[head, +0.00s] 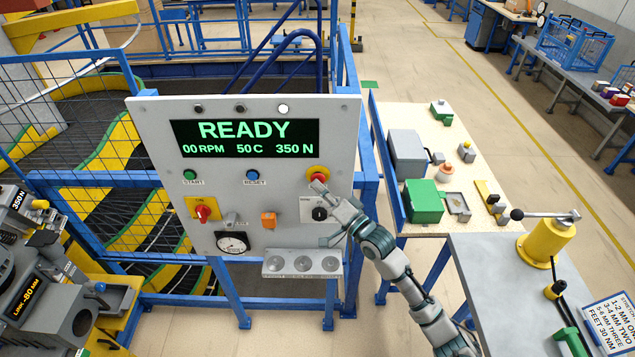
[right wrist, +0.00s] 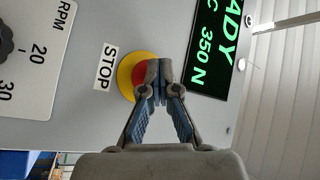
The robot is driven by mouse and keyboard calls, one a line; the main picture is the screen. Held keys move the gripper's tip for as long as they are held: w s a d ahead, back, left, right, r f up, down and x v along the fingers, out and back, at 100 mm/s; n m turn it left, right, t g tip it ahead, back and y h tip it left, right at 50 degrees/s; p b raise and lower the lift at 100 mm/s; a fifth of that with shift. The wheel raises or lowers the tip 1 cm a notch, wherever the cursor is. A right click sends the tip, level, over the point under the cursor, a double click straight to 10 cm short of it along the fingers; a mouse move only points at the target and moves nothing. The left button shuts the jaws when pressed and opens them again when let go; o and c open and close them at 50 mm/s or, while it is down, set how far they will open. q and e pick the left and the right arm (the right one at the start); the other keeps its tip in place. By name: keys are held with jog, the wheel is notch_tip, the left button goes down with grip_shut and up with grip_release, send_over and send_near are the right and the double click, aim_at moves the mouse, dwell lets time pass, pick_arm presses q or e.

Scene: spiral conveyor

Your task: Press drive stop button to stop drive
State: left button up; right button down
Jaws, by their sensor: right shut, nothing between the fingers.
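The stop button (head: 317,173) is a red mushroom button on a yellow ring, at the right of the grey control panel (head: 150,130). In the right wrist view the button (right wrist: 126,77) is beside a STOP label (right wrist: 105,68). My right gripper (head: 320,187) is shut and empty, its fingertips (right wrist: 159,78) in front of the button and covering part of it. I cannot tell whether they touch it. The display (head: 245,138) reads READY, 00 RPM, 50 C, 350 N. My left gripper is not in view.
The panel also has a green START button (head: 190,175), a blue RESET button (head: 252,174), a red switch (head: 202,212), a black knob (head: 320,213) and a gauge (head: 233,243). A small shelf (head: 300,263) juts out below. A workbench (head: 460,150) stands to the right.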

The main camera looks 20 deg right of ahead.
jog(key=shift+s+a+p, duration=0.25)
jog(key=shift+s+p, duration=0.5)
jog(key=shift+s, duration=0.15)
jog(key=s+p, duration=0.1)
jog(key=s, duration=0.1)
jog(key=s+a+p, duration=0.1)
jog(key=s+p, duration=0.1)
jog(key=shift+s+a, duration=0.2)
jog(key=shift+s, duration=0.2)
dwell(0.5)
